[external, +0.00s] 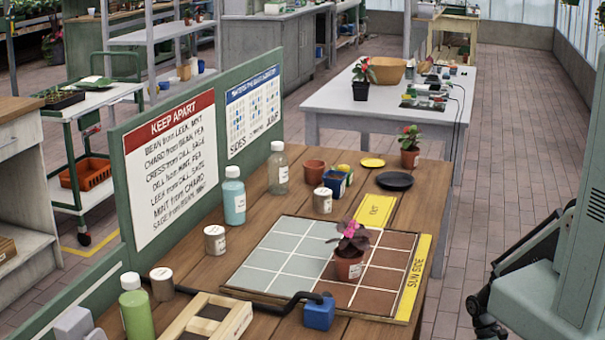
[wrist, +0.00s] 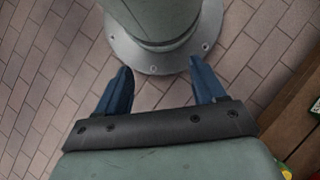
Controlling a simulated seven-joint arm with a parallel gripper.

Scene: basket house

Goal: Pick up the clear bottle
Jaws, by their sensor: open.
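The clear bottle (external: 278,170) stands upright at the back left of the wooden table in the external view. It has a pale lid and a label. A blue bottle (external: 234,200) with a white cap stands in front of it to the left. My gripper (wrist: 160,82) is open and empty in the wrist view, with two blue fingers apart above the brick floor and my round base. In the external view only part of my arm shows at the right edge, far from the clear bottle.
A potted pink flower (external: 349,252) stands on the grid board (external: 275,268). A green sign panel (external: 130,190) runs along the table's left side. A green bottle (external: 137,312) stands at the front.

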